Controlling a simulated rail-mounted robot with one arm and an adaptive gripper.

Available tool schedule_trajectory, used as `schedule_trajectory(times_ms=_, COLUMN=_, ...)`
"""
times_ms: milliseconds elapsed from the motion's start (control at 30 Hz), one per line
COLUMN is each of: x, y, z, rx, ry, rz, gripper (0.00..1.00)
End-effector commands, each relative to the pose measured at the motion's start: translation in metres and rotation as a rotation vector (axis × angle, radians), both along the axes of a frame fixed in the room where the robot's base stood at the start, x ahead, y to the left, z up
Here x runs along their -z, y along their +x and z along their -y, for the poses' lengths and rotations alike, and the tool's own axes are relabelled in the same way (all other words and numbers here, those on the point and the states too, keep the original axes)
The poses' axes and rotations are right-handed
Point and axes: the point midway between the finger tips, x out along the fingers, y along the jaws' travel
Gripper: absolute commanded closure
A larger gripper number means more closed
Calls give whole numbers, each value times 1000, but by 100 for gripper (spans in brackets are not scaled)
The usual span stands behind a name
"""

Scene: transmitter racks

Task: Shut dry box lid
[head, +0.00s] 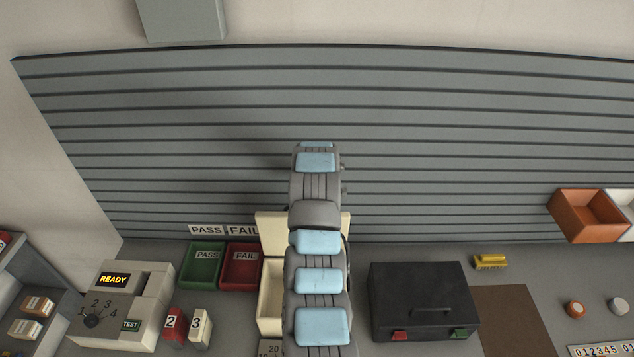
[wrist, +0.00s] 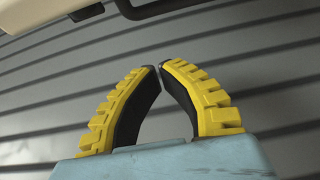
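A cream box (head: 269,303), which I take to be the dry box, stands on the bench partly behind my arm. Its cream lid (head: 268,222) stands raised at the back, so the box is open. My arm hides much of its right side. In the wrist view, my gripper (wrist: 158,68) has its yellow-backed fingers drawn together at the tips, with nothing seen between them. Slatted grey wall lies behind them. A cream edge (wrist: 45,22) and a dark bar (wrist: 160,8) show at the top of that view. In the head view my gripper is hidden by the arm.
A black case (head: 420,295) stands right of my arm. Green (head: 201,266) and red (head: 240,268) trays, a tester (head: 125,300) and two numbered blocks (head: 188,325) are to the left. A yellow item (head: 490,261), a brown mat (head: 512,320) and an orange bin (head: 588,215) are to the right.

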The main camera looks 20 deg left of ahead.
Motion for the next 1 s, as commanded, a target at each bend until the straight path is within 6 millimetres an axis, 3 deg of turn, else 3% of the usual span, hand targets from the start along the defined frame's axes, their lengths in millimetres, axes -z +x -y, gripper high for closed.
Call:
schedule_trajectory(times_ms=500, x=31, y=18, z=-5, rx=1, ry=-2, rz=-3, gripper=100)
schedule_trajectory(times_ms=1000, x=46, y=28, z=-9, rx=0, ry=-1, rz=1, gripper=100)
